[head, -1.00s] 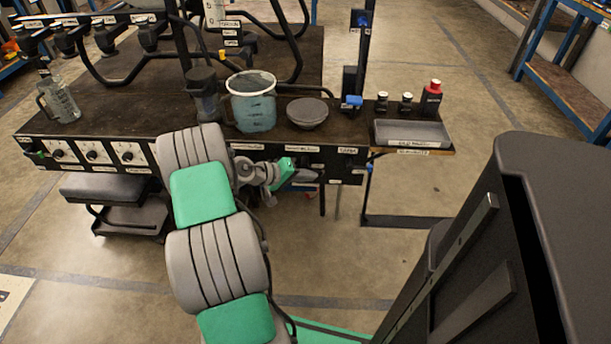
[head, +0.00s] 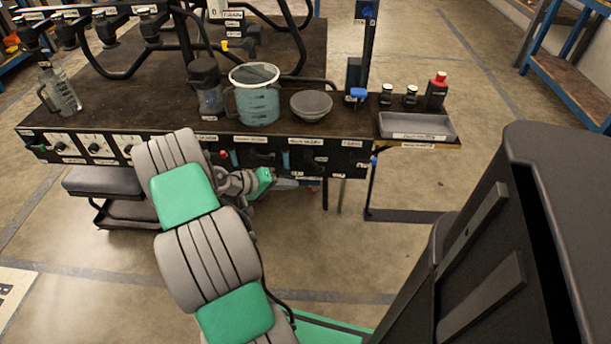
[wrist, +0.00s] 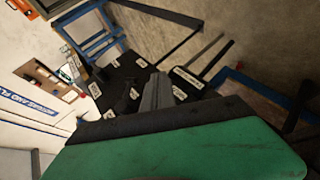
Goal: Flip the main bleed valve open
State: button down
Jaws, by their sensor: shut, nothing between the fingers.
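The bench's front panel (head: 345,160) carries several small fittings under white labels too small to read. I see a red-tipped fitting (head: 223,154), a blue fitting (head: 286,160) and dark levers such as one at the right (head: 308,158). I cannot tell which is the main bleed valve or how its handle stands. My gripper (head: 288,184) is just below and in front of this panel, pointing right, partly hidden by my wrist. In the wrist view, the gripper's grey fingers (wrist: 158,92) are together and empty, with dark labelled surfaces beyond them.
On the bench stand a blue-tinted bucket (head: 257,108), a grey bowl (head: 311,104), a clear jug (head: 62,92) and a post with a blue handle (head: 358,93). A grey tray (head: 416,126) sits on the right shelf. The floor right of the bench is open.

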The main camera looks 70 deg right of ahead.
jog(key=w, duration=0.1)
jog(key=w+a, duration=0.2)
jog(key=shift+w+a+r, duration=0.25)
jog(key=shift+r, duration=0.05)
jog(key=w+a+r+n+t+y, duration=0.25)
jog(key=w+a+r+t, duration=0.2)
jog(key=w+a, duration=0.55)
jog(key=w+a+r+n+t+y, duration=0.1)
jog(key=w+a+r+n+t, duration=0.3)
jog(key=w+a, duration=0.65)
jog(key=s+a+r+n+y, duration=0.1)
jog(key=s+a+r+n, duration=0.1)
jog(key=a, duration=0.7)
jog(key=s+a+r+n+t+y, duration=0.1)
jog(key=s+a+r+n+y, duration=0.1)
jog(key=a, duration=0.7)
jog(key=s+a+r+n+t+y, duration=0.1)
jog(key=s+a, duration=0.3)
jog(key=a, duration=0.5)
jog(key=shift+a+r+n+y, duration=0.25)
jog(key=shift+r+n+y, duration=0.2)
jog(key=shift+r+n, duration=0.25)
jog(key=shift+s+t, duration=0.1)
jog(key=shift+t, duration=0.15)
